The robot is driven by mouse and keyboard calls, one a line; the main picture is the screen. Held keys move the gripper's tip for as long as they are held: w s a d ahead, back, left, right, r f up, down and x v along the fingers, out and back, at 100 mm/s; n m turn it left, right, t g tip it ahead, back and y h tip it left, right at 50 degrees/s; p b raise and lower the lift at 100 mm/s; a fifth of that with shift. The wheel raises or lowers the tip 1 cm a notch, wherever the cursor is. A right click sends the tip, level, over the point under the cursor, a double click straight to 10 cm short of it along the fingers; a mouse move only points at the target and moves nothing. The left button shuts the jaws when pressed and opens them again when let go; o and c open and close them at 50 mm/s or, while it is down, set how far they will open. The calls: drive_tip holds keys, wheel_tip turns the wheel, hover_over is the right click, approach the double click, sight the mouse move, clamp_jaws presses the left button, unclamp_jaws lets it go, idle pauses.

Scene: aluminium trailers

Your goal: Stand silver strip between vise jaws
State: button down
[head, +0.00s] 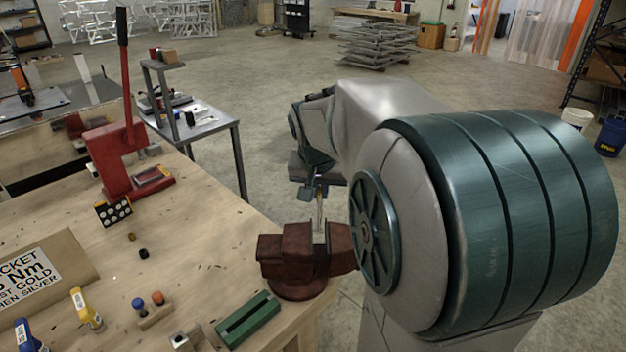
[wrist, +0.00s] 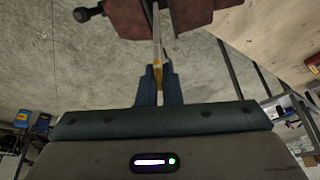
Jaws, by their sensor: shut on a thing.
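The red-brown vise (head: 285,252) stands at the table's right corner, and its jaws (wrist: 188,12) show at the top of the wrist view with a gap between them. My gripper (head: 316,191) is above the vise, shut on the thin silver strip (head: 320,208). In the wrist view the strip (wrist: 156,35) runs from between my gripper's fingertips (wrist: 158,76) towards the jaw gap and looks yellowish near the fingers. The strip looks upright in the head view, and its far end lines up with the gap. How deep it sits there I cannot tell.
A green slotted block (head: 247,320) lies in front of the vise. A red lever press (head: 118,160) stands at the left of the wooden table (head: 200,225). Small blocks, glue bottles (head: 86,310) and a sign (head: 40,275) lie nearby. A metal side table (head: 205,125) stands behind.

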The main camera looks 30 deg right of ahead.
drive_tip(key=shift+s, duration=0.2)
drive_tip(key=shift+s+f+b, duration=0.1)
drive_tip(key=shift+f+b, duration=0.25)
drive_tip(key=shift+b, duration=0.2)
wheel_tip(320, 180, down, 11)
drive_tip(key=b, duration=0.9)
drive_tip(key=shift+b, duration=0.3)
drive_tip(key=shift+r, duration=0.1)
drive_tip(key=c, duration=1.5)
unclamp_jaws()
drive_tip(key=v, duration=1.4)
